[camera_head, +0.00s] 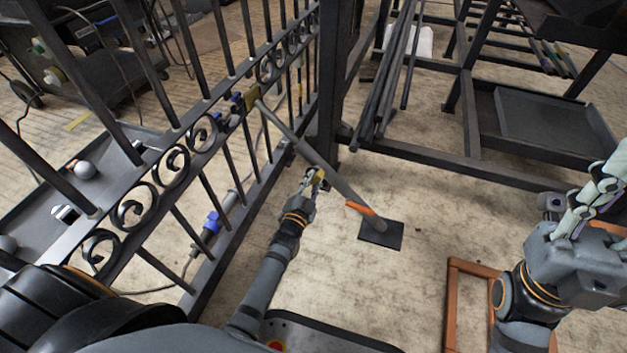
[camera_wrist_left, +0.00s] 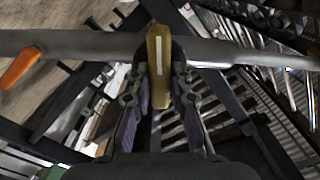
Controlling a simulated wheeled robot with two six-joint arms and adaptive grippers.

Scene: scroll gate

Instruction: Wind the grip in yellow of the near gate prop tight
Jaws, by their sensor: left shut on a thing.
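The near gate prop (camera_head: 309,146) is a grey pole slanting from a bracket on the gate (camera_head: 252,97) down to a black foot plate (camera_head: 381,235). It has an orange grip (camera_head: 365,209) low down and a yellow grip (camera_head: 321,174) further up. In the left wrist view the yellow grip (camera_wrist_left: 158,48) stands across the pole and bears a white stripe. My left gripper (camera_head: 314,183) is shut on the yellow grip, with its fingers on both sides of it in the left wrist view (camera_wrist_left: 160,92). My right gripper (camera_head: 598,192) is away at the right edge, its fingertips partly cut off.
The black iron gate (camera_head: 170,165) with scrolls runs along the left, close to my left arm. A dark rack (camera_head: 470,150) with long bars stands behind. A brown frame (camera_head: 451,300) lies on the floor at front right. The floor right of the foot plate is clear.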

